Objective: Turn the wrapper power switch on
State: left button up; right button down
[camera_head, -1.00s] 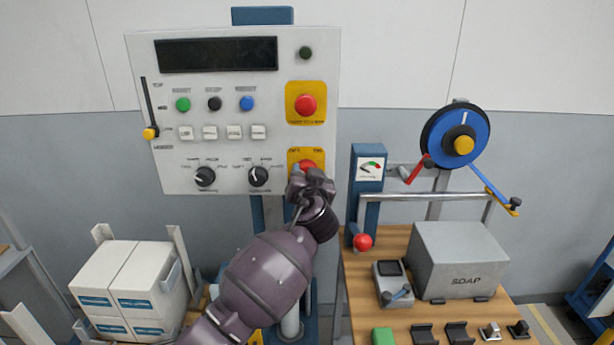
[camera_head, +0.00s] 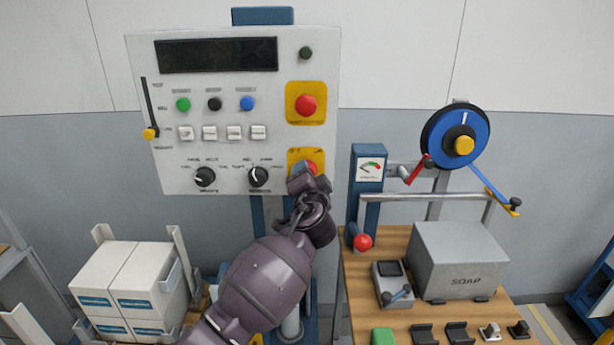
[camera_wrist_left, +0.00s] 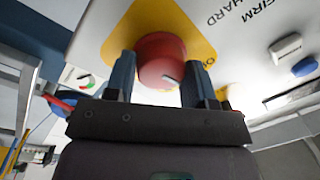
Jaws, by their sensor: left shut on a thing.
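The wrapper power switch is a red rotary knob (camera_head: 312,166) on a yellow plate (camera_head: 294,155) at the lower right of the white control panel (camera_head: 225,150). My left gripper (camera_head: 309,174) is at the knob and covers most of it in the head view. In the left wrist view the red knob (camera_wrist_left: 160,52) sits between the two fingers of my left gripper (camera_wrist_left: 161,75), which is shut on it. A pale mark shows on the knob's near side. My right gripper is not in view.
The panel's display (camera_head: 217,55) and round lamp (camera_head: 305,53) are dark. A red mushroom button (camera_head: 306,105) sits just above the switch. Two black selector knobs (camera_head: 258,177) are to its left. A gauge post (camera_head: 369,185) and wooden bench (camera_head: 385,243) stand to the right.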

pick_arm(q)
jog(key=shift+a+m+t+h+p, duration=0.25)
jog(key=shift+m+p, duration=0.6)
jog(key=shift+m, duration=1.9)
jog(key=shift+d+m+t+h+p, duration=0.25)
jog(key=shift+m+p, duration=0.6)
jog(key=shift+m, duration=1.9)
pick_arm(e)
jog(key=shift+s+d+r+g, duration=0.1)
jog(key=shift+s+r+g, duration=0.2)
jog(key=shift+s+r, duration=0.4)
pick_arm(q)
jog(key=shift+a+g, duration=0.1)
jog(key=shift+g, duration=0.2)
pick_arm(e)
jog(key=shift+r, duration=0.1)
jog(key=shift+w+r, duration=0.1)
pick_arm(q)
jog(key=o, duration=0.9)
jog(key=shift+s+f, duration=0.1)
jog(key=s, duration=0.7)
jog(key=s+f+b, duration=0.1)
jog(key=s, duration=0.2)
jog(key=shift+s, duration=0.25)
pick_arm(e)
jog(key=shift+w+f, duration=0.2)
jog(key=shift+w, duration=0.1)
